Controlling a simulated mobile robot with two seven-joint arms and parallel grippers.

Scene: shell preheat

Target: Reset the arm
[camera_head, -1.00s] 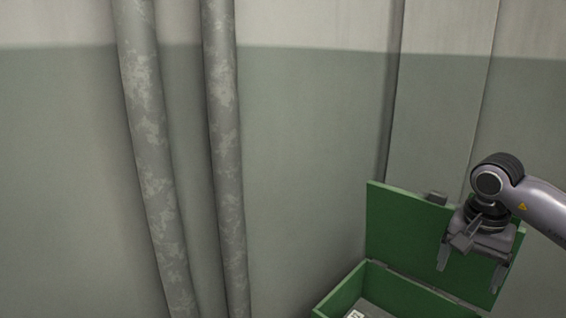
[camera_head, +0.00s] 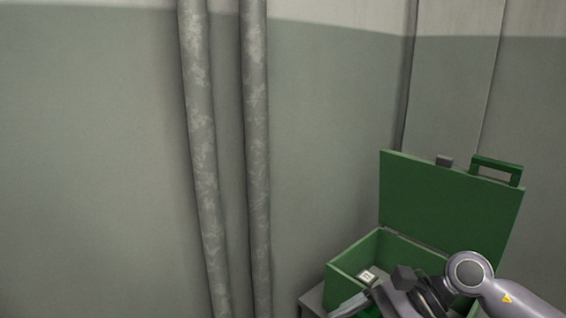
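My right arm comes in from the right edge, low in the head view. Its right gripper (camera_head: 352,306) is at the bottom edge, in front of a green box. One finger shows, pointing to the lower left; the rest is cut off or hidden, so its opening cannot be told. The green box (camera_head: 345,278) stands at the lower right with its lid (camera_head: 440,205) raised at the back. My arm hides much of the box's front and inside. My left gripper is not in view.
A small pale item with a dark mark (camera_head: 367,276) lies inside the box. The box stands on a grey surface (camera_head: 312,301). Two worn vertical pipes (camera_head: 203,140) run along the wall left of the box.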

